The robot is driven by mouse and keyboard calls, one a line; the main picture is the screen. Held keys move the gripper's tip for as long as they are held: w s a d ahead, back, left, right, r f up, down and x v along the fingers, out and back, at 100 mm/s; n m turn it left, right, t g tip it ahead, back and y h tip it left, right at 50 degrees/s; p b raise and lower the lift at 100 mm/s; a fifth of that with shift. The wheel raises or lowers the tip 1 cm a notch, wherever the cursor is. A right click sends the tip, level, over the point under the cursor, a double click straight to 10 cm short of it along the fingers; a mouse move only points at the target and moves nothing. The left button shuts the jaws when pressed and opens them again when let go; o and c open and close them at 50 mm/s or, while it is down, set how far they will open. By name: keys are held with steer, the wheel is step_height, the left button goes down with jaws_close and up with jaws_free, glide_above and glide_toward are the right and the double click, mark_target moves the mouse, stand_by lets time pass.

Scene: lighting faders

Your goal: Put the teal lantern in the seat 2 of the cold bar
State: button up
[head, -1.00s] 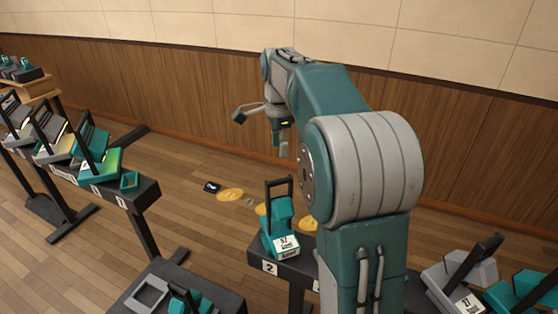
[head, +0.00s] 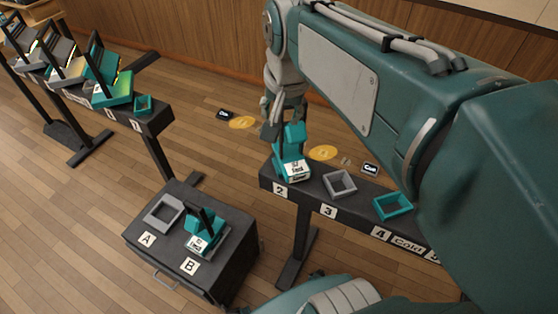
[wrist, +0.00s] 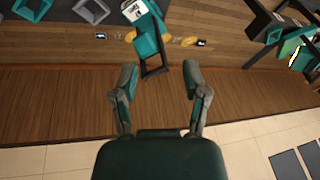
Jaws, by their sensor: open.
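A teal lantern (head: 291,150) with a white label and a dark handle stands upright at seat 2 of the cold bar (head: 308,205), covering the seat beneath it. My gripper (head: 270,132) is open just above and beside it, at handle height. In the wrist view the gripper (wrist: 162,70) has its fingers spread, with the lantern's handle (wrist: 155,62) showing between and beyond the tips. I cannot tell if they touch. A second teal lantern (head: 205,232) sits at position B of the dark cart (head: 240,262).
Seat 3 has an empty grey frame (head: 340,184); seat 4 has an empty teal frame (head: 393,206). Position A has an empty grey frame (head: 163,213). Another bar at left holds several tilted lanterns and an empty teal frame (head: 143,105). Yellow discs (head: 323,152) lie on the floor behind.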

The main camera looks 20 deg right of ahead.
steer(key=s+a+f+n+t, duration=0.2)
steer(key=s+a+f+n, duration=0.1)
steer(key=s+f+n, duration=0.2)
steer(key=s+n, duration=0.2)
steer(key=s, duration=0.2)
steer(key=shift+s+a+f, duration=0.2)
steer(key=shift+s+f, duration=0.05)
